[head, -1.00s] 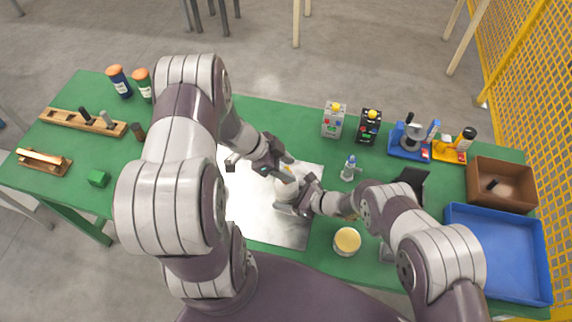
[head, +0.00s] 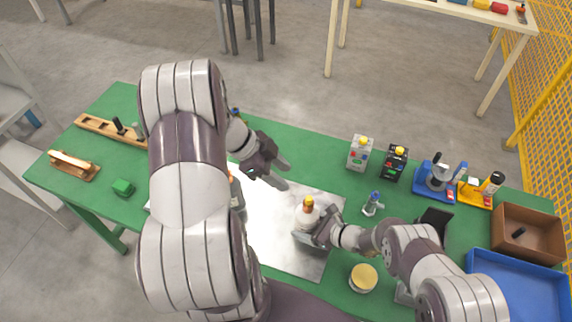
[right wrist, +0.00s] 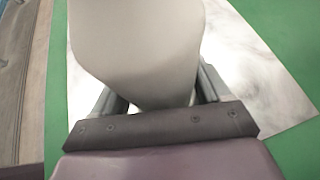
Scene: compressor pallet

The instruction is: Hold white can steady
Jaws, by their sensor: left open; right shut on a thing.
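The white can (head: 308,215) stands upright on the shiny metal sheet (head: 275,240), with a yellow-orange top. My right gripper (head: 312,238) is shut on it low on its body, coming from the right. In the right wrist view the can (right wrist: 138,45) fills the space between the two fingers of the gripper (right wrist: 155,105). My left gripper (head: 280,174) is open and empty, above the sheet, up and to the left of the can and apart from it.
A small bottle (head: 372,204) and a round yellow-lidded tin (head: 363,278) stand right of the can. Two button boxes (head: 360,153) are behind. A brown bin (head: 527,232) and a blue tray (head: 515,290) lie at the right.

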